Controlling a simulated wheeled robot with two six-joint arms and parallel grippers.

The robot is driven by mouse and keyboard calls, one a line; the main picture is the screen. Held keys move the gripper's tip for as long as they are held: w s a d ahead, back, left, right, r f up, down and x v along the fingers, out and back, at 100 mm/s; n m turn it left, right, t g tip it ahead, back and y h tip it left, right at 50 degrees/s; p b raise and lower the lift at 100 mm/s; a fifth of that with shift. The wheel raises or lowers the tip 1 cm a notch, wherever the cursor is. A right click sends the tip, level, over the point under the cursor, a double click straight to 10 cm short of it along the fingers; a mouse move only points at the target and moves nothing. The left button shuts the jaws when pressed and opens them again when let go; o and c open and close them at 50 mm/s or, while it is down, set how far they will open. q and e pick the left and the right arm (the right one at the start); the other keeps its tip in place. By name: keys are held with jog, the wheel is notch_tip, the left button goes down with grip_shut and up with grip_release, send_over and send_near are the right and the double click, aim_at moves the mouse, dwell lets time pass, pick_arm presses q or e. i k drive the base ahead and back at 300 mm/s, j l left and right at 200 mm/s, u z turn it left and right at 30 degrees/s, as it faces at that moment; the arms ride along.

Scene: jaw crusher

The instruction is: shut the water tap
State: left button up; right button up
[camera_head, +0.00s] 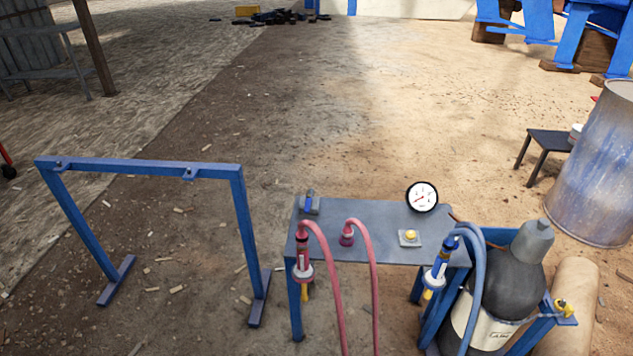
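A small fitting with a blue handle (309,203) stands at the back left corner of a grey metal table (385,216). It may be the water tap; its handle looks upright, but I cannot tell whether it is open or shut. A yellow knob (410,236) sits on a light square plate at the table's right. A brass-yellow fitting (563,308) is at the right beside a dark gas cylinder (508,278). Neither of my grippers shows in the head view.
Red hoses (362,250) and a blue hose (478,270) hang over the table's front. A round gauge (422,197) stands at its back right. A blue frame (140,168) stands left, a rusty drum (597,165) right. Open ground lies behind the table.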

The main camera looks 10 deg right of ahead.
aim_at(309, 200)
jog(key=i+l, duration=0.5)
jog(key=l, duration=0.15)
jog(key=i+z, duration=0.25)
jog(key=i, duration=0.25)
